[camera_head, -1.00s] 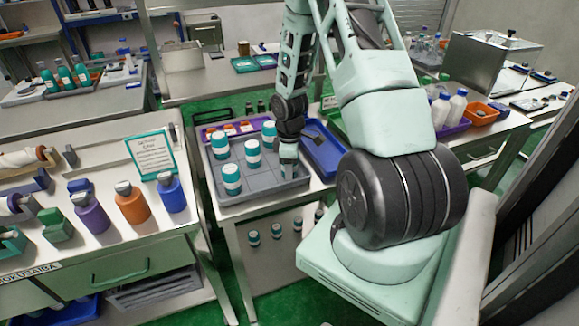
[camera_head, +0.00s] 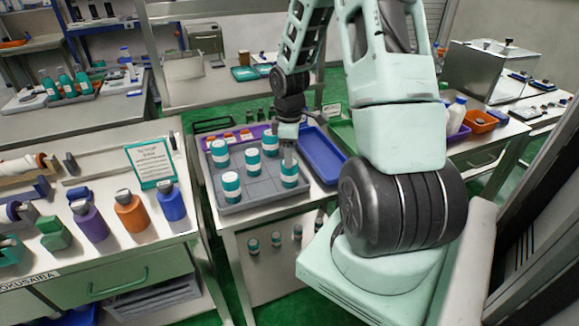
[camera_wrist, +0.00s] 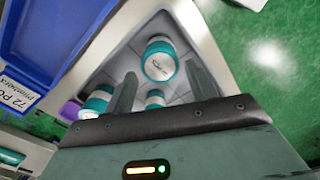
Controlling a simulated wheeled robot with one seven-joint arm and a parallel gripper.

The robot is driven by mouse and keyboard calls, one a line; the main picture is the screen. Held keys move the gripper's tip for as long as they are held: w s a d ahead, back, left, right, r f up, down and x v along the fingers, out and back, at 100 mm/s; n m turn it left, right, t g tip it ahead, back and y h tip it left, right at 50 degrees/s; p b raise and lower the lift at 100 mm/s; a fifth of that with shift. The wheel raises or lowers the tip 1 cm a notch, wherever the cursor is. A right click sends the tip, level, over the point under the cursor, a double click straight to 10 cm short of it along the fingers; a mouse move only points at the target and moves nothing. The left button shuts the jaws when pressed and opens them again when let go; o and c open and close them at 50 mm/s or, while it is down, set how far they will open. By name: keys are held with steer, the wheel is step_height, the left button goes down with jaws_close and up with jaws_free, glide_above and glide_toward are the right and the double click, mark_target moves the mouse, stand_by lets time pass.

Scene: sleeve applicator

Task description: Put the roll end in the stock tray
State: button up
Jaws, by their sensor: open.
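A short white-and-teal cylinder (camera_head: 289,174) stands upright at the right side of the grey divided tray (camera_head: 243,206). No label names it as the roll end, and I cannot read which tray is the stock tray. My gripper (camera_head: 289,154) is open just above this cylinder, pointing down. In the wrist view, a white-and-teal cylinder (camera_wrist: 159,60) shows between and beyond the two spread fingers. Several similar cylinders, such as the front one (camera_head: 231,186), stand in the same tray.
An empty blue tray (camera_head: 322,156) lies right beside the grey tray. A purple tray (camera_head: 236,134) with small orange items is behind it. Coloured bottles (camera_head: 130,212) and a sign (camera_head: 151,163) stand on the left bench. More cylinders sit on the lower shelf.

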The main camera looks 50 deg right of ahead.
steer(key=shift+r, duration=1.7)
steer(key=a+r, duration=0.3)
steer(key=a, duration=1)
steer(key=a+r, duration=0.4)
steer(key=a, duration=0.8)
steer(key=s+a+r+n, duration=0.1)
steer(key=s+a+r, duration=0.2)
steer(key=s+a, duration=1.3)
steer(key=shift+y, duration=0.3)
steer(key=shift+c, duration=0.4)
